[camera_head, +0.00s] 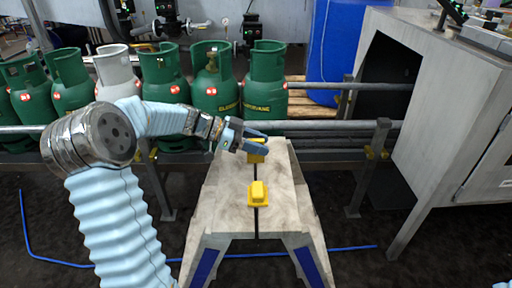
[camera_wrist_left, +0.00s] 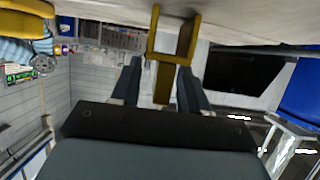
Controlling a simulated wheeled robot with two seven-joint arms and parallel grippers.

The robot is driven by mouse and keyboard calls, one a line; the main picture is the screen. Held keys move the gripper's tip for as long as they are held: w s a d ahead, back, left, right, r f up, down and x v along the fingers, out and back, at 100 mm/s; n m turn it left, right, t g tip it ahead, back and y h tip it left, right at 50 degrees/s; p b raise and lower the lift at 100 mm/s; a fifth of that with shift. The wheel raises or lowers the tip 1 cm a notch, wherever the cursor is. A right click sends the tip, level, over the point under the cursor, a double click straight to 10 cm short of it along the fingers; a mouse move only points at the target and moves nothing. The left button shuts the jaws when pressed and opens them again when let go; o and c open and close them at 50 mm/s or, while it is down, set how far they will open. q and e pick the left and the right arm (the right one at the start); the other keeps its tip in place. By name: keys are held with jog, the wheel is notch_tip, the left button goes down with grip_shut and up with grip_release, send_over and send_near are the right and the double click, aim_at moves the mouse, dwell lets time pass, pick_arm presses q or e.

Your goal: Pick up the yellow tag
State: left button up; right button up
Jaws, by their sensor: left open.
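A yellow tag (camera_head: 256,158) stands at the far end of the grey stand's top, partly hidden by my left gripper. My left gripper (camera_head: 260,143) is at the tag, with its fingers open around it. In the left wrist view the tag (camera_wrist_left: 163,84) shows as a yellow upright with a forked part, between the two dark fingers (camera_wrist_left: 160,88). Gaps seem to show on both sides, so I cannot tell any contact. My right gripper is not in view.
A second yellow block (camera_head: 258,194) sits nearer on the grey stand (camera_head: 225,205). Green gas cylinders (camera_head: 165,85) and a white one (camera_head: 116,72) line the conveyor (camera_head: 330,142) behind. A grey machine housing (camera_head: 430,110) stands at right, and a blue drum (camera_head: 336,45) behind.

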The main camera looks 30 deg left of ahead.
pick_arm(q)
jog(key=shift+w+d+f, duration=0.25)
jog(key=shift+d+f, duration=0.05)
jog(key=shift+d, duration=0.15)
jog(key=shift+c, duration=0.2)
grip_shut()
